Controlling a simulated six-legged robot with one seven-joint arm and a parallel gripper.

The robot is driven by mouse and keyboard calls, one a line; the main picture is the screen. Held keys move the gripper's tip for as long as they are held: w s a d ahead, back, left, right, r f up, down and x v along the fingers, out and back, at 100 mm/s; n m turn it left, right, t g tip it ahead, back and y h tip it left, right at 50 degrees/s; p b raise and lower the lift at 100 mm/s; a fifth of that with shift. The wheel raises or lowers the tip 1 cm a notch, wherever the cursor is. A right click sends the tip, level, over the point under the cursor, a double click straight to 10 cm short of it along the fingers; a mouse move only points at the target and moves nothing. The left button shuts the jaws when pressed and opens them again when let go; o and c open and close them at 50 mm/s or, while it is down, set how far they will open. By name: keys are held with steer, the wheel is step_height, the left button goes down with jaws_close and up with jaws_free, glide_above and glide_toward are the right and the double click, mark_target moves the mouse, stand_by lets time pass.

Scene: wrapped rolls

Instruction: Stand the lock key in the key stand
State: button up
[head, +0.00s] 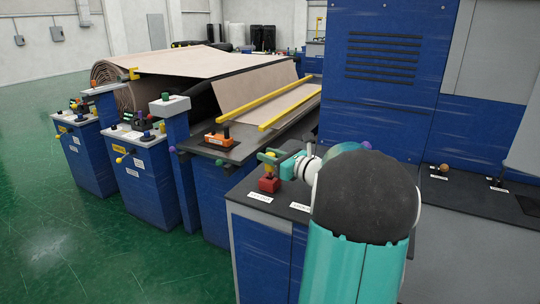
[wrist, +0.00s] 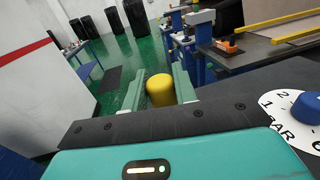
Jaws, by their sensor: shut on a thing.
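My gripper (head: 268,157) is over the dark top of a blue cabinet in the head view. In the wrist view its green fingers (wrist: 159,92) are shut on a yellow round-topped piece (wrist: 160,88), which seems to be the lock key. The key's lower part is hidden there, and I cannot make the key out clearly in the head view. A small red block (head: 269,184) sits just below my gripper, behind a white label. It may be the key stand. I cannot tell whether the key touches it.
A white dial with a blue knob (wrist: 307,104) is at the right in the wrist view. An orange box (head: 217,139) lies on the dark table to the left. A tall blue cabinet (head: 385,90) rises behind my arm. Yellow rails (head: 262,95) and a wrapped roll (head: 125,90) are farther back.

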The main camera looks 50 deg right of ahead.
steer(key=shift+f, duration=0.4)
steer(key=o, duration=1)
steer(key=shift+o, duration=0.2)
steer(key=shift+s, duration=0.1)
steer(key=s, duration=0.9)
steer(key=s+d, duration=0.1)
steer(key=s, duration=0.3)
steer(key=shift+s, duration=0.35)
